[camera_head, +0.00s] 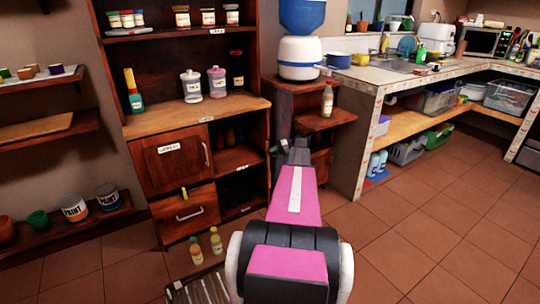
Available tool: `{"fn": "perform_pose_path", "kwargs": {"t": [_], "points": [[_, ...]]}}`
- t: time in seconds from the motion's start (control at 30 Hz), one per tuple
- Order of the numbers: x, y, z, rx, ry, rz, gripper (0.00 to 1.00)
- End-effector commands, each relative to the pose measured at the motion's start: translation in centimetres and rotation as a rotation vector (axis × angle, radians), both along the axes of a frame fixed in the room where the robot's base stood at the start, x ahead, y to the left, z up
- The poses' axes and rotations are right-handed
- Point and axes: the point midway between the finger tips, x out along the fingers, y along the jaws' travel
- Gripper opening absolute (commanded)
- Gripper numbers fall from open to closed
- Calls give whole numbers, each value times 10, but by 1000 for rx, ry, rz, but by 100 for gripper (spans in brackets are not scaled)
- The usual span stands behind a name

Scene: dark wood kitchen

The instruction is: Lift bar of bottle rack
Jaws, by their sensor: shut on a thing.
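My arm, pink with a white stripe, reaches away from the lower middle, and its visible far end is grey. My gripper is not visible; the arm hides what lies beyond and below it. A low rack-like piece with pale parallel bars (202,291) lies on the floor at the lower left, cut by the frame edge and partly covered by my arm. I cannot tell for sure that it is the bottle rack. Two small bottles, one yellowish (195,251) and one greenish yellow (216,242), stand upright just behind it. A small dark object (277,148) shows beside the arm's far end, too unclear to name.
A wooden cabinet (235,104) with jars stands ahead to the left. A stand (345,116) carries a water dispenser (300,55) and a bottle (327,100). A tiled counter (357,145) runs along the right. The tiled floor at right (440,225) is clear.

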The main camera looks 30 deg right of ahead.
Motion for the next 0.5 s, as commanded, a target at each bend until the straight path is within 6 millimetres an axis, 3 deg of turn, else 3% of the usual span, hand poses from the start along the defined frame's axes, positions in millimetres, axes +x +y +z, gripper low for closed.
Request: {"fn": "perform_pose_path", "kwargs": {"t": [0.03,0.47,0.5], "points": [[0,-5,-16,-28,17,-2,0],[1,-6,-16,-29,16,-1,0],[1,-6,-16,-29,16,-1,33]]}}
